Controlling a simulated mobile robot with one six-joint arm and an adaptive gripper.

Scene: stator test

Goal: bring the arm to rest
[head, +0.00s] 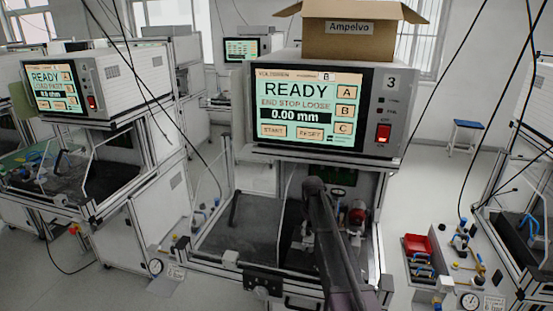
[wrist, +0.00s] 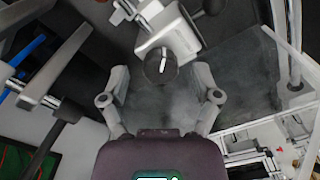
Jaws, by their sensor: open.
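My arm (head: 330,235) reaches from the bottom of the head view into the open bay under the tester marked 3 (head: 325,105). My gripper is hidden behind the arm there. In the wrist view my gripper (wrist: 161,82) is open, its two fingers spread wide with nothing held between them. A white fixture with a dark round knob (wrist: 160,66) shows just beyond the fingertips; I cannot tell how far away it is. The tester's screen (head: 303,104) reads READY, END STOP LOOSE, 0.00 mm.
The bay has metal frame posts on both sides and a dark floor (head: 240,243). A cardboard box (head: 350,32) sits on the tester. A red bin (head: 418,246) and tools lie to the right. Another tester (head: 100,85) stands left. Cables hang around the stations.

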